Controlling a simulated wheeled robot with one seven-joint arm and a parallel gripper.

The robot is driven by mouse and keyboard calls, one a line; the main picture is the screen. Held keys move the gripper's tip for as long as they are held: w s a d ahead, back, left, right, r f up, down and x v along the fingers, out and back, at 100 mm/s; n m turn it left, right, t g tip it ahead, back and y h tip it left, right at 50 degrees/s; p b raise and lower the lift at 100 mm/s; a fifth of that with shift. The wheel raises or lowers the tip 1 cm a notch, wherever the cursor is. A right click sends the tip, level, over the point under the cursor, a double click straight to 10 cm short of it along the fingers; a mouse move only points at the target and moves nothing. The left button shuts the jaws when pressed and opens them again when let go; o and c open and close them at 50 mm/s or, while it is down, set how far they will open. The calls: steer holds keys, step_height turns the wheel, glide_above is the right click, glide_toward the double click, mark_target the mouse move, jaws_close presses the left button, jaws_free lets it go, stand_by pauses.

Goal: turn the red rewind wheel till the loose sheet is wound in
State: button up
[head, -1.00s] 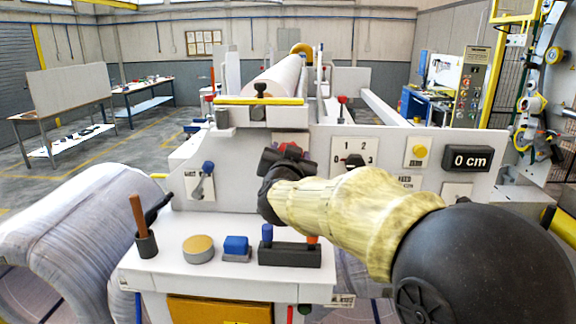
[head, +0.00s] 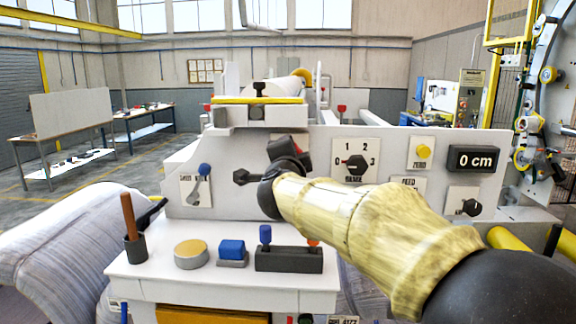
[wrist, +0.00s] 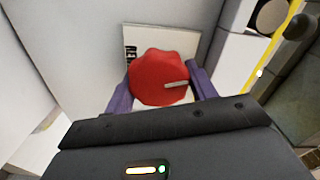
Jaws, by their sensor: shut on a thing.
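The red rewind wheel (wrist: 158,78) is a lobed red knob with a pale mark on its right side. It sits on a white plate with partly hidden lettering on the machine's panel. My gripper (wrist: 160,88) has one purple finger on each side of the wheel and is shut on it. In the head view my gripper (head: 268,172) is against the front panel, and my forearm hides most of the wheel. The display (head: 474,159) reads 0 cm.
A white shelf (head: 225,277) below the panel holds a cup with a brown handle (head: 129,215), a round tin (head: 191,252), a blue block (head: 231,248) and a dark rack (head: 289,259). A numbered dial (head: 355,162) is right of my gripper.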

steer(key=shift+f+m+b, duration=0.25)
steer(key=shift+m+b, duration=0.6)
steer(key=shift+m, duration=0.95)
steer(key=o, duration=1)
steer(key=shift+d+r, duration=0.1)
steer(key=shift+s, duration=0.1)
steer(key=s+b, duration=0.1)
steer(key=s, duration=0.4)
steer(key=s+b, duration=0.1)
steer(key=s, duration=0.5)
steer(key=s+b, duration=0.1)
steer(key=s, duration=0.5)
steer(key=shift+s+a, duration=0.15)
steer(key=shift+a, duration=0.15)
